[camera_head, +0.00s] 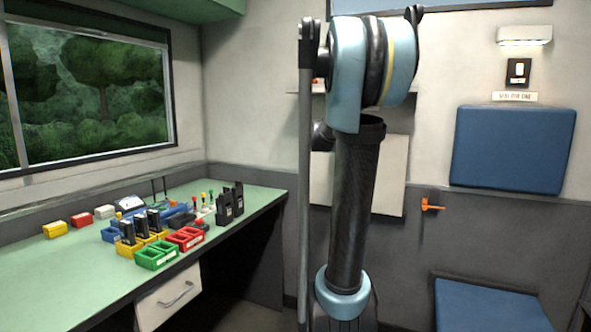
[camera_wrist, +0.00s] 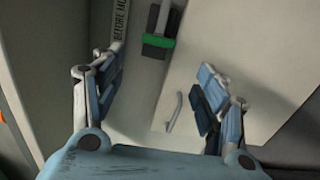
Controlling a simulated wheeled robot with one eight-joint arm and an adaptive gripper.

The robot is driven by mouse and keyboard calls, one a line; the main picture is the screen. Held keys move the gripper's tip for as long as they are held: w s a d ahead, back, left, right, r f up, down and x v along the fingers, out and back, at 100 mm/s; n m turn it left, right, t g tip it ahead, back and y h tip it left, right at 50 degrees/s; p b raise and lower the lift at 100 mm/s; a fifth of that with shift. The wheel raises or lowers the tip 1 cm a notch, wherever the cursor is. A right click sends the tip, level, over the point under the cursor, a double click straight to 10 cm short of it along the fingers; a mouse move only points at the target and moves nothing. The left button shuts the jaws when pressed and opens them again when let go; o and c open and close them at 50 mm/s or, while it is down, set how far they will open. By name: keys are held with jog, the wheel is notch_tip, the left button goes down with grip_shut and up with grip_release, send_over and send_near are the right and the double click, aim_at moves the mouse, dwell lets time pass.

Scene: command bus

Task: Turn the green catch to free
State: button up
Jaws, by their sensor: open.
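The green catch (camera_wrist: 158,41) is in the wrist view at the top, a bright green piece with dark parts above and below it. A pale bar runs up from it to the picture's top edge. It sits beside the edge of a pale cabinet door (camera_wrist: 225,75). My gripper (camera_wrist: 155,68) is open and empty, its fingers well apart. The catch shows beyond the fingertips, between them in the picture and apart from both. In the head view I cannot make out the catch or my gripper's fingers.
A slim handle (camera_wrist: 174,112) is on the pale door, and a lettered strip (camera_wrist: 119,22) runs left of the catch. In the head view, an orange handle (camera_head: 432,205) is on the wall, a blue seat (camera_head: 490,305) below right, and a desk (camera_head: 85,275) with trays at left.

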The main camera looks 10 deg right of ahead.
jog(key=s+a+f+m+g+y, duration=0.3)
jog(key=s+f+m+g, duration=0.5)
jog(key=s+f, duration=1.35)
jog(key=s+a+f+m+g+y, duration=0.1)
jog(key=s+a+f+g+y, duration=0.1)
jog(key=s+a+f, duration=0.7)
jog(key=s+a+f+m+g+y, duration=0.2)
jog(key=s+a+f+y, duration=0.3)
jog(key=s, duration=0.8)
jog(key=a+f, duration=0.3)
jog(key=shift+a+f+g, duration=0.35)
jog(key=shift+f+g, duration=0.05)
jog(key=shift+w+f, duration=0.2)
jog(key=shift+w, duration=0.15)
